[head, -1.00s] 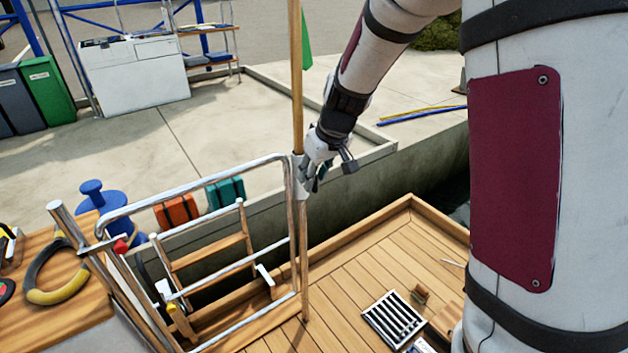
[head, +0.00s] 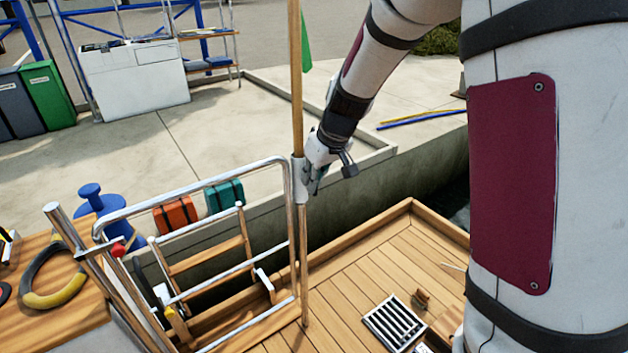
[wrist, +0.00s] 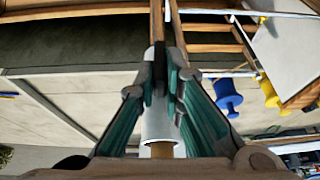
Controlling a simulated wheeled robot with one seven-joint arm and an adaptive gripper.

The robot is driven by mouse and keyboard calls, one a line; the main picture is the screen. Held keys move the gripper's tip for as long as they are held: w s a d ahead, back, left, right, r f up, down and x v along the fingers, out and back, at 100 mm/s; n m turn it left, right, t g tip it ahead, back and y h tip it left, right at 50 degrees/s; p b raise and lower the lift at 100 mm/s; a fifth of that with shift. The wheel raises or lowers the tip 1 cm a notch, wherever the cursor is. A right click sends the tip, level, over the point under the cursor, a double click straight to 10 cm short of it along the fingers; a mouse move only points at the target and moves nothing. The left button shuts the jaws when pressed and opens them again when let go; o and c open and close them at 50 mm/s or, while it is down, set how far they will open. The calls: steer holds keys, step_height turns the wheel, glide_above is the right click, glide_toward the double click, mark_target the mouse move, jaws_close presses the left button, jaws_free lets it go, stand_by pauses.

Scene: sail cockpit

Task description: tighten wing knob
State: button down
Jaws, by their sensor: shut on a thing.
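A light metal bracket sleeve (head: 299,181) sits around an upright wooden pole (head: 297,75), beside the corner of the steel rail. In the wrist view the sleeve (wrist: 157,120) shows as a pale tube behind my fingers. My gripper (head: 314,180) is at the right side of the sleeve. In the wrist view its two teal-sided fingers (wrist: 167,75) are closed close together in front of the sleeve. The wing knob is mostly hidden between the fingertips; only a dark bit shows there, and its turn angle cannot be told.
The steel rail (head: 195,191) and a wooden-step ladder (head: 210,258) stand left of the pole. A grate (head: 394,322) lies on the wooden deck (head: 350,270). A blue bollard (head: 97,202) stands on the quay. Open deck lies right of the pole.

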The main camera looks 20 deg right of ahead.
steer(key=shift+w+d+f+m+g+y+b, duration=0.1)
steer(key=shift+d+f+m+g+y+b, duration=0.5)
steer(key=shift+y, duration=2.05)
steer(key=shift+w+f+m+g+y+b, duration=0.15)
steer(key=shift+m+g+y, duration=0.5)
steer(key=shift+y, duration=2.05)
steer(key=shift+d+f+m+g+y+b, duration=0.3)
steer(key=shift+m+y, duration=0.65)
steer(key=shift+y, duration=1.7)
steer(key=shift+t, duration=0.25)
steer(key=c, duration=1.7)
jaws_free()
steer(key=d, duration=1.2)
steer(key=shift+s, duration=0.45)
